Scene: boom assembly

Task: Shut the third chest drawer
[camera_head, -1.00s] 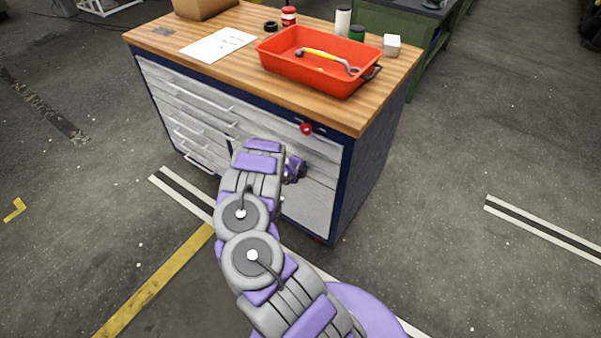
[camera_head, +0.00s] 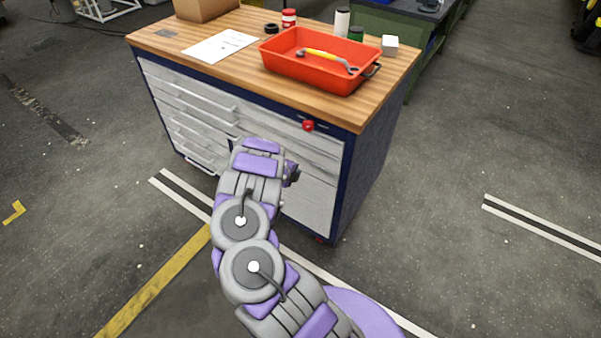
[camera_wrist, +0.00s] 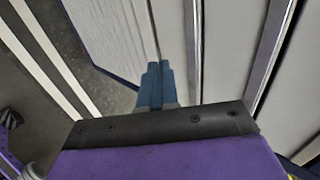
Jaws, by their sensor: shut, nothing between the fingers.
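The workbench chest (camera_head: 318,190) has a stack of pale drawer fronts with long bar handles on its left half. The third drawer (camera_head: 188,135), counted from the top, is partly in view left of my arm. I cannot tell clearly whether it stands out from its neighbours. My gripper is mostly hidden behind my arm in the head view. In the wrist view my gripper (camera_wrist: 155,75) is shut and empty, its blue fingers together close in front of pale chest fronts (camera_wrist: 232,45). Contact cannot be told.
On the wooden top (camera_head: 180,65) are a red tray (camera_head: 310,77) holding a yellow-handled tool, a paper sheet (camera_head: 220,45), a cardboard box (camera_head: 203,8) and several small containers. A red knob (camera_head: 308,126) sticks out at the front right. The floor is open on both sides.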

